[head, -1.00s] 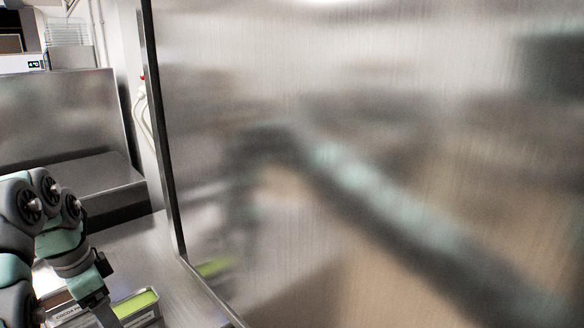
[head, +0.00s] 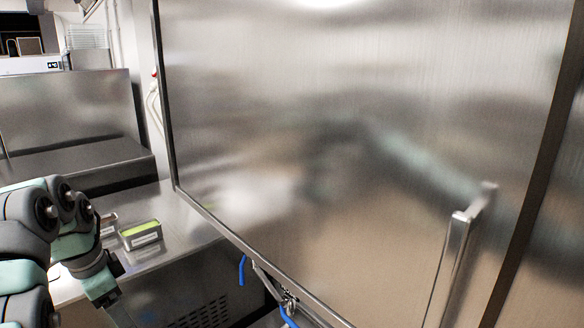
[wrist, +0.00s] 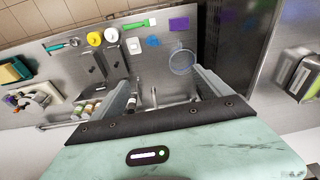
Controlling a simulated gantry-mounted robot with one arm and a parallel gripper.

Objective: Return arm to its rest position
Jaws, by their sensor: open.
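My arm (head: 62,235) shows at the lower left of the head view, teal and dark grey, with its end running out at the bottom edge. My gripper (wrist: 163,88) shows in the wrist view with its two grey fingers spread well apart. Nothing is held between them. Small bottles (wrist: 88,108) and a steel surface lie beyond the fingers, apart from them as far as I can tell.
A large steel door (head: 350,150) with a bar handle (head: 462,245) fills the right of the head view. In the wrist view, a green-handled tool (wrist: 140,24) and sponges (wrist: 14,71) lie beyond.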

